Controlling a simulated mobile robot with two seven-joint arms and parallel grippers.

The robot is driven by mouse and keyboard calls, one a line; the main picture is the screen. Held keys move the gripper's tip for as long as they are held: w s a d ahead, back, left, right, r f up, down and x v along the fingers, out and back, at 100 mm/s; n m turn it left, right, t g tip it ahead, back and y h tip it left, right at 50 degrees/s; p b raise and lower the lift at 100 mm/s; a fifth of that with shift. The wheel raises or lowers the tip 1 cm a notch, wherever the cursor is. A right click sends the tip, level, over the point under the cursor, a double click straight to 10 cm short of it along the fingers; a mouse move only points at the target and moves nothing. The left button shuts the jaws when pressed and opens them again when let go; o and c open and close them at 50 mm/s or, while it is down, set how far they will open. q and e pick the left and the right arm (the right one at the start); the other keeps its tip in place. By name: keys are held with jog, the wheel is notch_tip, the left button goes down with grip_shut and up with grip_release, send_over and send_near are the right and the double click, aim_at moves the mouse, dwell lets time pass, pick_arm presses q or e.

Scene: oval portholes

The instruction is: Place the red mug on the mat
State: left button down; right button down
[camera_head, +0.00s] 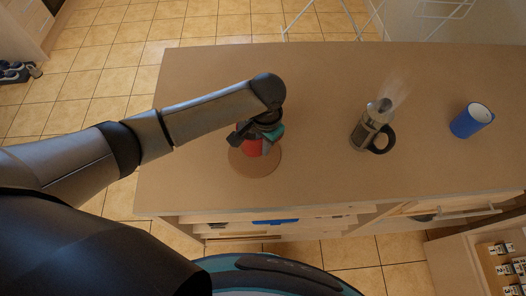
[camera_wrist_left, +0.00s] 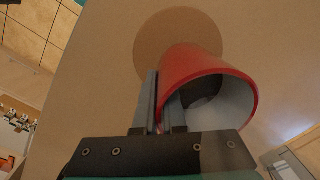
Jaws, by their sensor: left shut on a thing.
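The red mug (camera_head: 252,147) is at the round brown mat (camera_head: 262,170), partly hidden under my left gripper (camera_head: 264,133) in the head view. My left gripper is shut on the mug's wall. In the left wrist view the red mug (camera_wrist_left: 190,62) shows its pale grey inside, and the fingers (camera_wrist_left: 160,100) grip its rim side. The mat (camera_wrist_left: 150,42) lies just beyond the mug there, partly covered by it. I cannot tell whether the mug's base touches the mat. My right gripper is not in view.
A metal and black French press (camera_head: 372,128) stands on the counter (camera_head: 320,90) to the right of the mat. A blue mug (camera_head: 466,122) stands farther right. The counter between the mat and the press is clear. Its front edge runs below the mat.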

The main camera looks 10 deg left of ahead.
pick_arm(q)
jog(key=shift+f+b, duration=0.3)
jog(key=shift+f, duration=1.45)
jog(key=shift+f, duration=0.15)
jog(key=c, duration=1)
grip_release()
notch_tip(320, 180, up, 12)
jog(key=p, duration=0.2)
jog(key=shift+s+d, duration=0.2)
jog(key=shift+d, duration=0.05)
